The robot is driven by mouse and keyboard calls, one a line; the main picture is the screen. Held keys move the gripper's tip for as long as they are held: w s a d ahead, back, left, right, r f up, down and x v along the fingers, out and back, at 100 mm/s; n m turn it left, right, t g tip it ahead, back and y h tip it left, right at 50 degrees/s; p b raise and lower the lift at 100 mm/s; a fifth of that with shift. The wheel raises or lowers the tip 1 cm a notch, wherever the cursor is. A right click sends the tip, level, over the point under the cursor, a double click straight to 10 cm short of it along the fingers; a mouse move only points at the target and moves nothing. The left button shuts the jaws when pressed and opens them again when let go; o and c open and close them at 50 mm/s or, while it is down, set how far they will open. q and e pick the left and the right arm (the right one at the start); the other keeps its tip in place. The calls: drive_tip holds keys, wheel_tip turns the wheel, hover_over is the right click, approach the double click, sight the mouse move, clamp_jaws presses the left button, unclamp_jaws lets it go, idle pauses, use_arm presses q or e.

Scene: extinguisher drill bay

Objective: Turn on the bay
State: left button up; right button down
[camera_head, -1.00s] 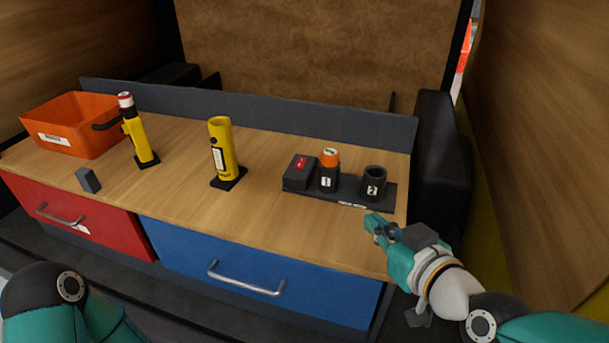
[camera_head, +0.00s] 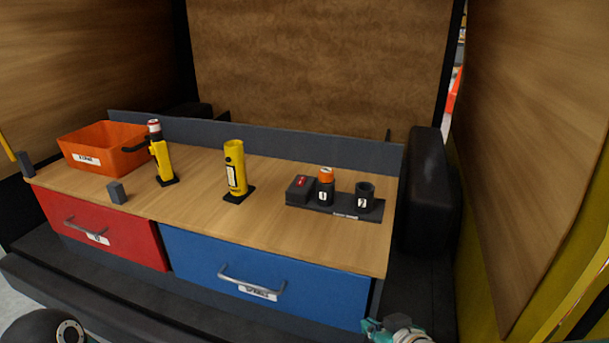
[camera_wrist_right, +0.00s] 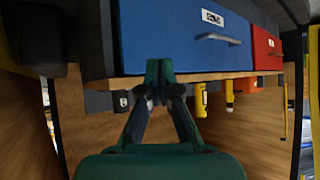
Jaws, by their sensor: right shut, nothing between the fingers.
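A dark base plate (camera_head: 374,214) lies at the bench's right end. It carries a dark box with a red mark on top (camera_head: 300,187), a socket marked 1 (camera_head: 325,195) with an orange-topped piece in it, and an open-topped socket marked 2 (camera_head: 364,197). My right gripper (camera_head: 370,325) is at the bottom edge of the head view, in front of the blue drawer and apart from the plate. In the wrist view, which is upside down, its fingers (camera_wrist_right: 161,97) are together and empty near the bench edge. My left gripper is out of view.
The wooden bench (camera_head: 270,225) has a red drawer (camera_head: 100,232) and a blue drawer (camera_head: 300,283). An orange bin (camera_head: 104,148), a small grey block (camera_head: 116,192), a yellow holder with a red-and-white-topped piece (camera_head: 162,160) and another yellow holder (camera_head: 235,170) stand on it. Bench front is mostly clear.

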drive_tip(key=s+a+f+m+g, duration=0.1)
drive_tip(key=s+f+g, duration=0.2)
drive_tip(key=f, duration=0.6)
drive_tip(key=s+a+f+m+g, duration=0.1)
drive_tip(key=s+f+m+g, duration=0.1)
drive_tip(key=s+f, duration=0.6)
drive_tip(key=s+a+f+m+g+y, duration=0.1)
drive_tip(key=s+f+g, duration=0.3)
drive_tip(key=f, duration=0.8)
drive_tip(key=shift+s+a+m, duration=0.2)
drive_tip(key=shift+s+m, duration=0.1)
drive_tip(key=shift+s, duration=0.5)
